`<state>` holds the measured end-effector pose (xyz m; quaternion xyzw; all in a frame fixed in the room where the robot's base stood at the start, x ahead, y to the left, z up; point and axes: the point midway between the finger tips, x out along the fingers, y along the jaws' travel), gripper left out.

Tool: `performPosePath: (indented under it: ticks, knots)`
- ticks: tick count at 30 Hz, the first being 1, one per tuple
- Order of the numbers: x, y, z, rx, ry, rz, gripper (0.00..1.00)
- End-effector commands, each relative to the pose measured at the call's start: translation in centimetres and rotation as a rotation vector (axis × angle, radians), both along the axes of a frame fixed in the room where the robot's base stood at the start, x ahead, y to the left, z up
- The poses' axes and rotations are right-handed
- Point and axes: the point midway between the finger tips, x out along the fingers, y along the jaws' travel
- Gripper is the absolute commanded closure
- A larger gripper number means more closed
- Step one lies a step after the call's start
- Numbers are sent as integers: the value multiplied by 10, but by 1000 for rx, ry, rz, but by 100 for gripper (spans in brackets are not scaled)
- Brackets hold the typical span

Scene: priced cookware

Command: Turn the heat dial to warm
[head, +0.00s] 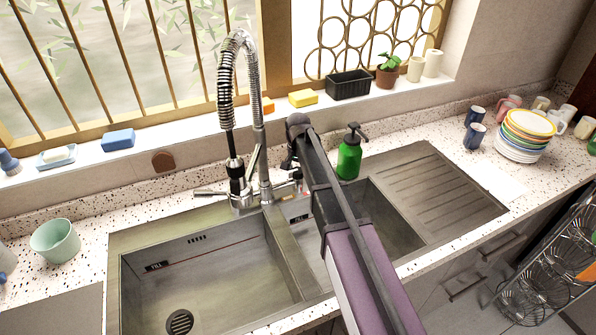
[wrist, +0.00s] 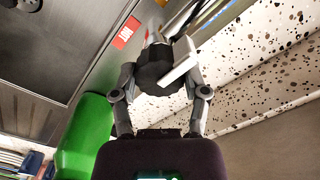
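A dark round knob (wrist: 156,70) with a white pointer shows at the middle of the wrist view, beside a red HOT label (wrist: 126,33) on the sink's metal rim. I take this knob to be the heat dial. My gripper (wrist: 161,85) has one finger on each side of the knob, the fingers apart. I cannot tell whether they touch it. In the head view my gripper (head: 297,158) is behind the sink divider, just right of the tap, and my arm hides most of the dial. The pointer's setting cannot be read clearly.
The tall spring tap (head: 262,150) stands close on the left. A green soap bottle (head: 349,160) stands close on the right and also shows in the wrist view (wrist: 86,135). Two sink basins lie in front; stacked plates (head: 522,140) and mugs stand far right.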

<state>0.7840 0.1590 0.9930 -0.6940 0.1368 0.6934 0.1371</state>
Motion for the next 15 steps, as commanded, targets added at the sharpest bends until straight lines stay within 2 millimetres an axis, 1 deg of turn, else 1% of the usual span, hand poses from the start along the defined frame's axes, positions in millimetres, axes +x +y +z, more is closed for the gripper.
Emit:
performPosePath:
  ticks: [8,15]
  knots:
    - [0,0,0,-1,1,10,89]
    - [0,0,0,-1,1,79,89]
